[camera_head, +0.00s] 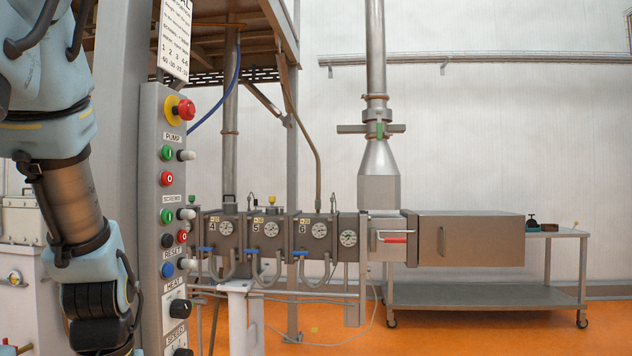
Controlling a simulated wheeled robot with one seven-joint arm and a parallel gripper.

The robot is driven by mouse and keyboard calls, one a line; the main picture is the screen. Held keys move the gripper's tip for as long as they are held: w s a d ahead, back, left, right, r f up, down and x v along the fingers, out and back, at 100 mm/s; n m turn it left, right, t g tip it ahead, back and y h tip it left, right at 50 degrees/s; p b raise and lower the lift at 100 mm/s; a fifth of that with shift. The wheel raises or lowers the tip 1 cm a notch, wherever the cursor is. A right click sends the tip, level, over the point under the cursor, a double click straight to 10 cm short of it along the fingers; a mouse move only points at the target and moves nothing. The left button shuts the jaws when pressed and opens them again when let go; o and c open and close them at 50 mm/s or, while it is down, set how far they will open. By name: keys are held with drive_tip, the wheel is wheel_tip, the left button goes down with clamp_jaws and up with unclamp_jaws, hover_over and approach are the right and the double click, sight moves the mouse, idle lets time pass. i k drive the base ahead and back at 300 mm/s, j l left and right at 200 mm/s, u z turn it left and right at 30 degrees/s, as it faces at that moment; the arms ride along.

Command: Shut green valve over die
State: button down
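The green valve (379,130) is a small green piece at the middle of a flat horizontal bar on the vertical steel pipe. It sits just above a grey cone-shaped hood (379,163), which stands over the die end of the machine. I cannot tell from here whether the valve is open or shut. My arm hangs down the left edge of the view, far from the valve, and leaves the picture at the bottom. My gripper's fingertips are not visible.
A control panel (150,230) with several buttons stands close in front, just right of my arm. Behind it runs the barrel (265,238) with gauges and blue-handled taps. A steel box (465,240) and a wheeled table (480,297) are at right. Orange floor shows in front.

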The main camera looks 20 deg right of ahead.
sight(378, 111)
drive_tip(key=i+l+u, duration=0.15)
drive_tip(key=l, duration=0.55)
drive_tip(key=l+u, duration=0.2)
drive_tip(key=l, duration=0.5)
drive_tip(key=l+u, duration=0.15)
drive_tip(key=l, duration=0.5)
drive_tip(key=k+l+u, duration=0.15)
drive_tip(key=l, duration=0.55)
drive_tip(key=l+u, duration=0.15)
drive_tip(key=l, duration=0.6)
drive_tip(key=k+l+u, duration=0.2)
drive_tip(key=l, duration=0.45)
drive_tip(key=i, duration=0.05)
